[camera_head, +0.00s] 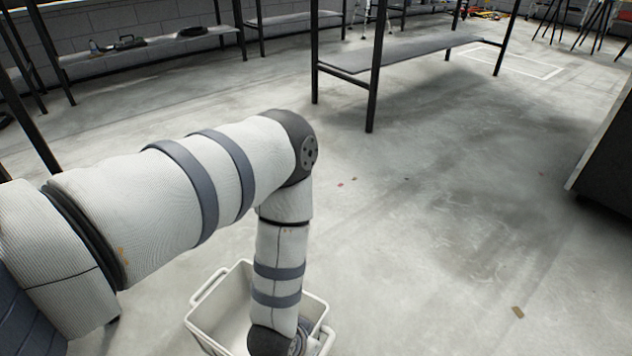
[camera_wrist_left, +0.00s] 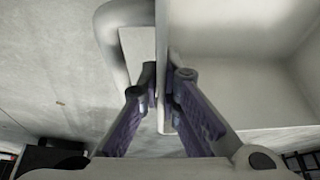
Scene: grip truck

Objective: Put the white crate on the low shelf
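The white crate (camera_head: 222,312) is low in the head view, at the bottom edge, with part of it behind my left arm. It is open-topped with handles at its ends. In the left wrist view, my left gripper (camera_wrist_left: 165,82) has one finger on each side of the white crate's wall (camera_wrist_left: 163,35), tips close in against it, beside a handle. It looks shut on that wall. Whether the crate touches the floor is hidden. A low grey shelf (camera_head: 410,50) on black legs stands ahead at upper middle. My right gripper is not in view.
Another low shelf (camera_head: 155,46) with dark items on it runs along the left wall. The concrete floor (camera_head: 430,220) between crate and middle shelf is mostly clear, with small scraps. A dark-sided unit (camera_head: 605,165) stands at the right edge.

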